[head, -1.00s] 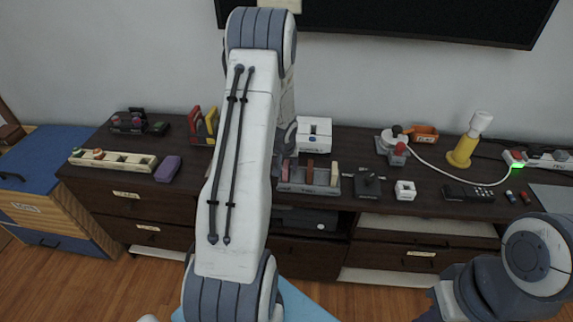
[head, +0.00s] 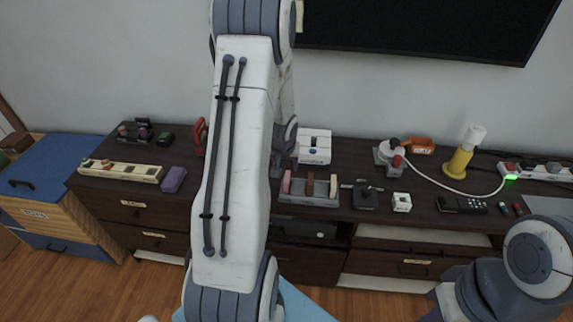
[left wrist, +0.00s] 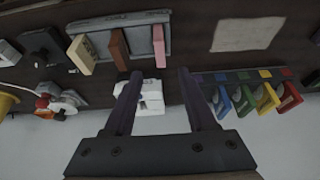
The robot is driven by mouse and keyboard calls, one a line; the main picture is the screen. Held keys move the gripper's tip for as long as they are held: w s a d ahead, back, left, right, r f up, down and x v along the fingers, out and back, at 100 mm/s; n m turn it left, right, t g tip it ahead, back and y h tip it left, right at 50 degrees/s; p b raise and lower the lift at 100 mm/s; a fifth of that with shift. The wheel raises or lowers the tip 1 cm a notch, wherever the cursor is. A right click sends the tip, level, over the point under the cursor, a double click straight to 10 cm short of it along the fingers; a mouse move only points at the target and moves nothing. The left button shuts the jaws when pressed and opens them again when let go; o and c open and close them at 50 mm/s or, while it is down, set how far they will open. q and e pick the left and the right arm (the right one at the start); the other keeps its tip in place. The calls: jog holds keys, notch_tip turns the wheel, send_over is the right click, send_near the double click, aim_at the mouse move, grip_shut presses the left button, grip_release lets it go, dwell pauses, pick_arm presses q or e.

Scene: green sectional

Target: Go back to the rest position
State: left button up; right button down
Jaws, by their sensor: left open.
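My left gripper (head: 284,152) is partly hidden behind my left arm in the head view, above the dark cabinet top. In the left wrist view its two dark fingers (left wrist: 159,75) are apart with nothing held between them.
A grey holder (head: 308,202) with pink, brown and cream blocks stands near the cabinet's front edge. A joystick (head: 365,195), white cube (head: 402,202) and yellow lamp (head: 462,155) stand further right. A long cream tray (head: 122,171) and purple block (head: 173,180) are left. A dark screen (head: 430,35) hangs above.

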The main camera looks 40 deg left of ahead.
dwell(0.5)
pick_arm(q)
jog(key=s+d+r+m+h, duration=0.1)
jog(key=s+d+r+m, duration=0.15)
jog(key=d, duration=0.55)
jog(key=s+d+r+m+g, duration=0.15)
jog(key=d+r, duration=0.25)
jog(key=d, duration=0.4)
jog(key=s+d+r+m+t+h, duration=0.1)
jog(key=d+r+m, duration=0.15)
jog(key=d, duration=0.55)
jog(key=s+d+r+m+g, duration=0.1)
jog(key=s+d+r+m, duration=0.1)
jog(key=s+d, duration=0.4)
jog(key=s+d+r+m+g+h, duration=0.1)
jog(key=s+d+m, duration=0.4)
jog(key=s, duration=0.8)
notch_tip(320, 180, up, 3)
jog(key=shift+s+d+f+g, duration=0.2)
jog(key=shift+d+g, duration=0.3)
jog(key=shift+g, duration=0.25)
